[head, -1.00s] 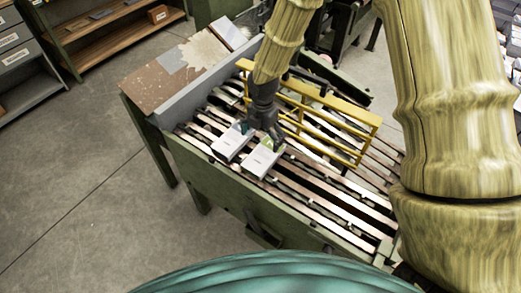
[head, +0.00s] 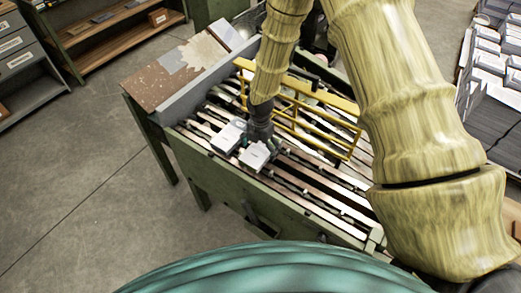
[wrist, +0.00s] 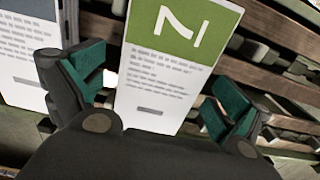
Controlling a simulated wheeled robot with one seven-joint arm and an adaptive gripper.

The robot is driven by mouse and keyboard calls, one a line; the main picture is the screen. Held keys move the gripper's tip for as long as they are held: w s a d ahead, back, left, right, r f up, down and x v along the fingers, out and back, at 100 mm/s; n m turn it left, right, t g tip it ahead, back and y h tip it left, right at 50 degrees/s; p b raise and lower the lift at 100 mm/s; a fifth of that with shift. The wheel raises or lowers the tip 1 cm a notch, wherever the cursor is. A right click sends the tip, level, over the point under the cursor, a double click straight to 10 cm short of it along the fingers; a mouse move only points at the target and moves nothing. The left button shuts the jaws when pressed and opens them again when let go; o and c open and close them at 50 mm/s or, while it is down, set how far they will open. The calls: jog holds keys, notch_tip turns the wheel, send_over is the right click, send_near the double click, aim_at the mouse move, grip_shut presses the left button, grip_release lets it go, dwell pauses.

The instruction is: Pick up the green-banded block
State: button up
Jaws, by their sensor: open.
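The green-banded block (wrist: 162,85) is white with printed lines and a green band bearing a white mark. In the wrist view it lies between the two teal-padded fingers of my gripper (wrist: 155,92), which is open, with a gap on its right side. In the head view the block (head: 255,156) lies on the slatted bed, and my gripper (head: 258,142) reaches down over its far end. A second white block with a dark blue-grey band (wrist: 25,60) lies to the left, close to the left finger. It also shows in the head view (head: 229,135).
The slatted bed (head: 318,196) sits in a green frame. A yellow rail guard (head: 318,118) stands just behind my gripper. A brown board (head: 172,78) is at the bed's left end. Stacks of paper (head: 490,60) stand far right. The floor at left is clear.

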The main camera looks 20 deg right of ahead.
jog(key=shift+f, duration=0.15)
jog(key=shift+s+r, duration=0.1)
jog(key=shift+r, duration=0.1)
jog(key=shift+f, duration=0.1)
jog(key=c, duration=1.3)
jog(key=shift+o, duration=0.2)
